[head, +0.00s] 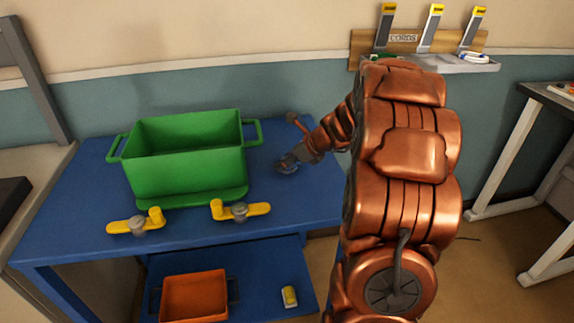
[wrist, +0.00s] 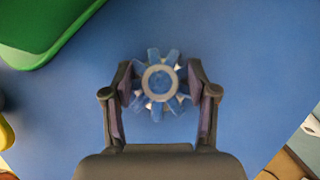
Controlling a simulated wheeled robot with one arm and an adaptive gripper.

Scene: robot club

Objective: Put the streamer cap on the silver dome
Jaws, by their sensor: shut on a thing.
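My gripper (head: 289,161) is low over the right part of the blue table (head: 75,222). In the wrist view my gripper (wrist: 161,84) has its fingers closed on the left and right sides of the streamer cap (wrist: 157,106), a round piece with blue and pale strips fanning out around a grey ring. In the head view the cap (head: 287,169) is small and dark below my fingers. I cannot tell whether it touches the table. I cannot make out the silver dome as a separate thing; anything under the cap is hidden.
A green bin (head: 187,176) stands left of my gripper, with two yellow-handled clamps (head: 135,222) (head: 241,211) before it. An orange bin (head: 194,298) and a yellow-and-white item (head: 289,296) are on the lower shelf. A tool rack (head: 425,62) hangs behind.

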